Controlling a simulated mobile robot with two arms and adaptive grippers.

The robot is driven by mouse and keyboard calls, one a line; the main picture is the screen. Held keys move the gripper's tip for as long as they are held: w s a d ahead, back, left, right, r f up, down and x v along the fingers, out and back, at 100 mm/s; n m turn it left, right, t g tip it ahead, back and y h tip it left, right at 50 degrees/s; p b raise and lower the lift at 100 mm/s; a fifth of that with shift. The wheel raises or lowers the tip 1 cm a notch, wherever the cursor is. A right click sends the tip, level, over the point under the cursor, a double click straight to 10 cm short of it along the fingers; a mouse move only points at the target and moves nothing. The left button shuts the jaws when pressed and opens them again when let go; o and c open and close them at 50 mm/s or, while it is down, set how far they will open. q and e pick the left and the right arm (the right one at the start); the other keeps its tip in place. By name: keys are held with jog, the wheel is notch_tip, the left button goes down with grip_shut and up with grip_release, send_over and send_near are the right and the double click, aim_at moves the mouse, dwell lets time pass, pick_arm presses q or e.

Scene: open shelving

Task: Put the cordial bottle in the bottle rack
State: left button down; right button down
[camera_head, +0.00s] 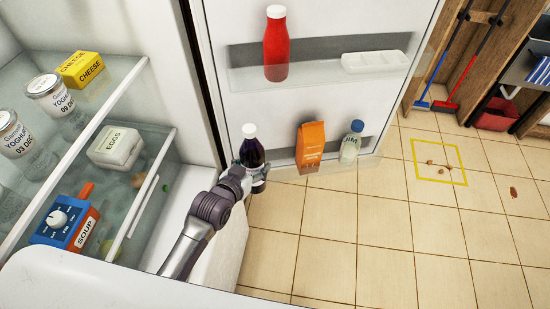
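The dark purple cordial bottle (252,152) with a white cap stands roughly upright at the left end of the fridge door's lower rack (284,172). Whether its base is inside the rack or in front of it is hard to tell. My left gripper (252,172) is around the bottle's lower half, with its fingers appearing closed on it. The gripper hides part of the bottle. My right gripper is not in view.
The lower rack also holds an orange carton (310,146) and a blue-capped jar (351,142). A red bottle (276,45) and a white egg tray (374,62) are on the upper door shelf. Fridge shelves with food (116,146) are at left. Yellow-framed floor debris (438,165) lies right.

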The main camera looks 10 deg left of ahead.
pick_arm(q)
jog(key=w+d+b, duration=0.2)
jog(key=w+b, duration=0.4)
jog(key=w, duration=0.4)
jog(key=f+b, duration=0.6)
jog(key=b, duration=0.1)
jog(key=shift+w+d+f, duration=0.2)
jog(key=shift+w+f, duration=0.05)
jog(key=shift+f, duration=0.05)
jog(key=c, duration=0.6)
grip_release()
jog(key=shift+s+f, duration=0.1)
jog(key=shift+f, duration=0.25)
jog(key=o, duration=0.5)
jog(key=shift+c, duration=0.2)
jog(key=shift+r, duration=0.15)
